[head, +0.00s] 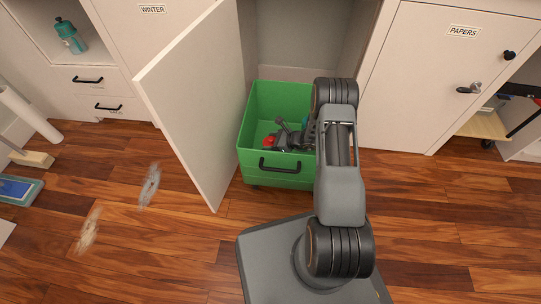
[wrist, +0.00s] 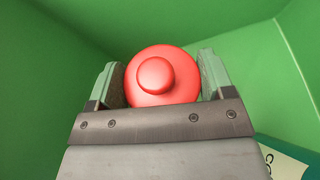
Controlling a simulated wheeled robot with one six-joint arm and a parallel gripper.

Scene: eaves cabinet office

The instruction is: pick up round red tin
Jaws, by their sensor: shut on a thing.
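The round red tin (wrist: 180,78) sits between the two fingers of my gripper (wrist: 158,82) in the wrist view. It has a round knob on its top. The fingers touch it on both sides, and my gripper is shut on it. In the head view a small red part of the tin (head: 269,141) shows inside the green bin, beside my gripper (head: 277,137). The rest of the tin is hidden by the gripper there. I cannot tell whether the tin rests on the bin's floor.
The green bin (head: 279,165) with a black handle stands in the open cabinet, its walls close around my gripper. The open cabinet door (head: 195,100) stands to the left. A cabinet marked PAPERS (head: 430,80) is at the right. Wooden floor is clear at the front right.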

